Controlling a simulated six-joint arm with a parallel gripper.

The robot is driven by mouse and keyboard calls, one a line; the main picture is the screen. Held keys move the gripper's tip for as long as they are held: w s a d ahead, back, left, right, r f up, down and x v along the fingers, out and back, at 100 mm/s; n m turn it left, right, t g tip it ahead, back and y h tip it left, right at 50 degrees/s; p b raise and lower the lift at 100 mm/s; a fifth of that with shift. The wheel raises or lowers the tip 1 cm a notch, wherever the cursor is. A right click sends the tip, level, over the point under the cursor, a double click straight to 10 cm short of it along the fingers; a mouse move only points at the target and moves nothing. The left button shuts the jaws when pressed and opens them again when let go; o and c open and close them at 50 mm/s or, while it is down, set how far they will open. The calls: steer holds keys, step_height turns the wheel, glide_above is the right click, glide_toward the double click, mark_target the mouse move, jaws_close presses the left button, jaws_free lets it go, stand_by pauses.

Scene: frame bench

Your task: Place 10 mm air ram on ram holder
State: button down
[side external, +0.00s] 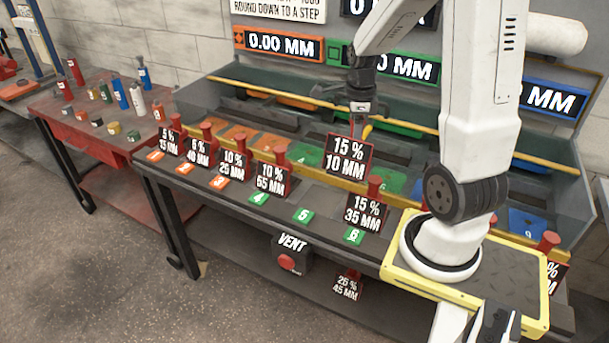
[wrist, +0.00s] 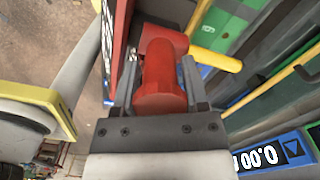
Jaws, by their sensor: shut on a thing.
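In the side view my gripper (side external: 360,103) is above the bench, behind a raised card (side external: 347,157) reading 15 % 10 MM. In the wrist view my gripper (wrist: 160,70) is shut on a red ram (wrist: 160,85), one finger on each side of it. A card (wrist: 108,45) is beside the ram in that view, seen nearly edge-on. The raised card hides most of the held ram in the side view. A yellow rail (side external: 225,146) along the bench carries other red rams with cards. I cannot tell which part is the ram holder.
A VENT button (side external: 288,263) is below the bench edge. A red table (side external: 85,140) with bottles and small parts stands at left.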

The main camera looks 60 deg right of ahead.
mark_target(361, 142)
steer(key=a, duration=0.1)
steer(key=s+a, duration=0.2)
steer(key=shift+s+a+f, duration=0.15)
steer(key=shift+s+f, duration=0.05)
steer(key=shift+f, duration=0.05)
steer(key=shift+s+a+f, duration=0.1)
steer(key=shift+f, duration=2.45)
steer(key=shift+w+f, duration=0.1)
steer(key=shift+w, duration=0.1)
steer(key=w+d+f, duration=0.7)
steer(key=w+f, duration=0.2)
steer(key=w, duration=0.2)
steer(key=shift+w, duration=0.15)
steer(key=shift+f, duration=0.1)
